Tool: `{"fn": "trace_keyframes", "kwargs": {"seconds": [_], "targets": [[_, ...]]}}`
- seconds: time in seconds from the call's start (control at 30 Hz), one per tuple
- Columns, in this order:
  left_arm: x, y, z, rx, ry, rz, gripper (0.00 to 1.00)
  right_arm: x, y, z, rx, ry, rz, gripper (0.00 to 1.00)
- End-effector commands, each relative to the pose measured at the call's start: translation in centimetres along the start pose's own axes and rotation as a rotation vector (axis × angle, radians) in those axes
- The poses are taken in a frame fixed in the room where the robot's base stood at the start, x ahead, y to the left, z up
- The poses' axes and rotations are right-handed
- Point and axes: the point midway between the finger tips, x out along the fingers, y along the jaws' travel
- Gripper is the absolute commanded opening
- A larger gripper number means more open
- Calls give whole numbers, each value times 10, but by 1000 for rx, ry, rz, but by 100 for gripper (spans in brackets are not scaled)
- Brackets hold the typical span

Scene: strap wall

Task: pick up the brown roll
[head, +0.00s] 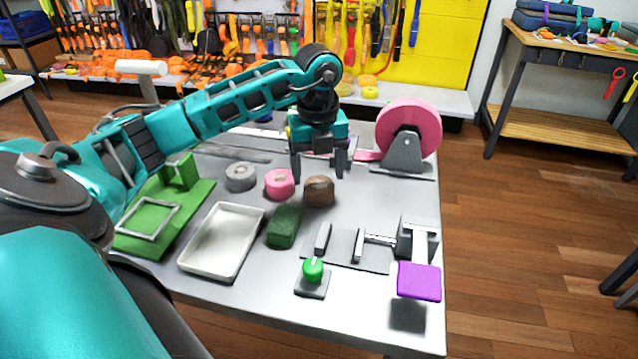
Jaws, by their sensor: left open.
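The brown roll (319,191) sits on the grey table, right of the pink roll (279,183) and beyond the dark green block. My left gripper (319,170) points down above and slightly behind the brown roll. Its two dark fingers are apart, with nothing seen between them. The fingertips are close to the roll's top in the picture; I cannot tell the exact gap. My right gripper is not in view.
A grey roll (240,177) stands left of the pink one. A dark green block (284,227), white tray (186,266), green fixture (148,247), clamp (362,249), green knob (313,270) and purple plate (419,281) lie nearer. A large pink reel (421,122) stands behind right.

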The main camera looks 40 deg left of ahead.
Motion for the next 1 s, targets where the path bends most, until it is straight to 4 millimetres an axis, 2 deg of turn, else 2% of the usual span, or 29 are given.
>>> {"fn": "trace_keyframes", "kwargs": {"seconds": [0.1, 0.23, 0.33, 0.57, 1.0], "targets": [[21, 0, -3, 1, 4, 4, 76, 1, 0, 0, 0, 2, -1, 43], [38, -1, -3, 0, 3, 3, 76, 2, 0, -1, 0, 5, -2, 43], [44, -1, -2, 0, 1, 1, 76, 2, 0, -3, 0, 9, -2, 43], [44, -1, -2, 0, 0, 0, 76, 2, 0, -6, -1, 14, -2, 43], [43, -1, -2, 0, 0, 0, 33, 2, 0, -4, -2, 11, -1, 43]]}}
